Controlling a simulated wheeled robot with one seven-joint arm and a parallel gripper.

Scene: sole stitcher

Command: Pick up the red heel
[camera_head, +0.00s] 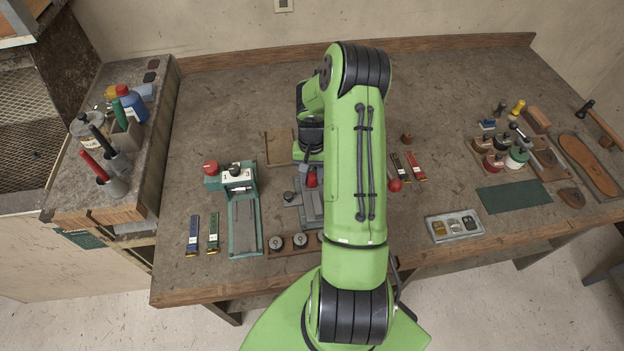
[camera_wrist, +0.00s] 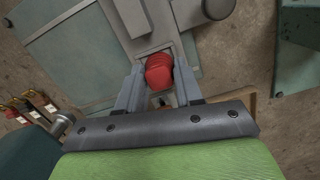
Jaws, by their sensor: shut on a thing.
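The red heel (camera_wrist: 160,74) sits between the two grey fingers of my gripper (camera_wrist: 159,66) in the wrist view. The fingers press on its sides, and my gripper is shut on it. In the head view, the red heel (camera_head: 311,179) shows as a small red patch just left of my green arm. It is over or at the grey machine (camera_head: 312,204) in the middle of the bench. I cannot tell whether it touches the machine. My arm hides part of this area.
A green-based machine with a red knob (camera_head: 210,168) stands to the left. A red ball (camera_head: 394,185) and dark and red bars lie right of my arm. A wooden rack of round pieces (camera_head: 276,243) lies in front. Bare bench (camera_head: 440,110) shows at the back right.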

